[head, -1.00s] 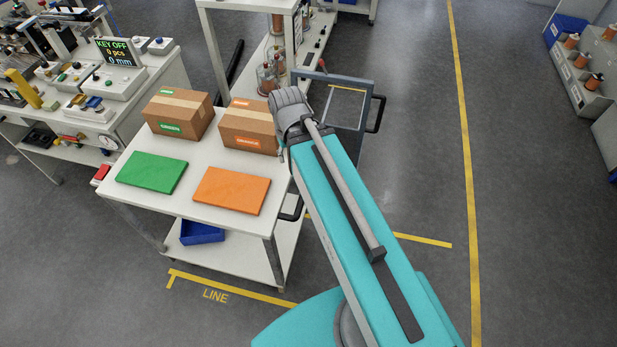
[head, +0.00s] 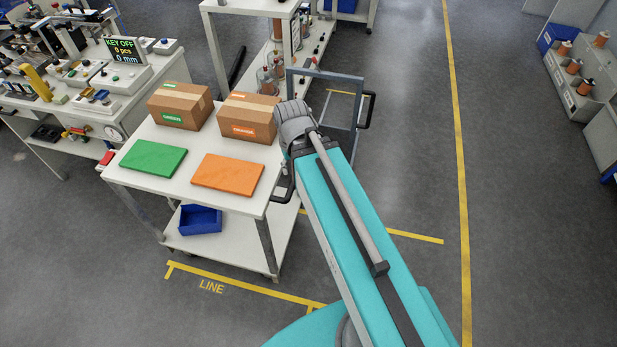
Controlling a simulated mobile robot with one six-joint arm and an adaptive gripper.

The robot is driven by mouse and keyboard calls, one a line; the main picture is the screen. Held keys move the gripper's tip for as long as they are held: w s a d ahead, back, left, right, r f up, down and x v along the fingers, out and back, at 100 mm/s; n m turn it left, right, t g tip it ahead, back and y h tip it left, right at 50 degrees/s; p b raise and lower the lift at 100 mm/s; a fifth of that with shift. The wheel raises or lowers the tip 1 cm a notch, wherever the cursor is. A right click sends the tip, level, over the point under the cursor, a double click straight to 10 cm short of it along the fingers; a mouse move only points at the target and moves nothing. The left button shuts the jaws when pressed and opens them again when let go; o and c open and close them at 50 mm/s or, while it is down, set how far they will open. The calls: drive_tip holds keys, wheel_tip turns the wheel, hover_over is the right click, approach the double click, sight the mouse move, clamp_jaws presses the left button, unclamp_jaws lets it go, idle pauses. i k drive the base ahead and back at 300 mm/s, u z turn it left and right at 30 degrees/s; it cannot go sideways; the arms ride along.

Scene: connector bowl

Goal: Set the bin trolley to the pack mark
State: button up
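The white trolley (head: 222,208) stands inside the yellow floor mark labelled LINE (head: 211,287). On its top are a carton marked green (head: 180,105), a carton with an orange label (head: 250,117), a green panel (head: 153,158) and an orange panel (head: 228,175). A blue bin (head: 200,219) sits on its lower shelf. My gripper is hidden behind the wrist, so any contact with the frame cannot be told.
A workbench (head: 118,128) with a display reading KEY OFF stands close on the left. A white rack (head: 225,60) with spools is behind the trolley. A long yellow floor line (head: 458,170) runs on the right, with clear grey floor around it. A spool shelf (head: 590,95) is far right.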

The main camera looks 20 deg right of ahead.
sight(256, 235)
drive_tip(key=k, duration=1.45)
drive_tip(key=z, duration=0.55)
drive_tip(key=i, duration=1)
drive_tip(key=u, duration=0.05)
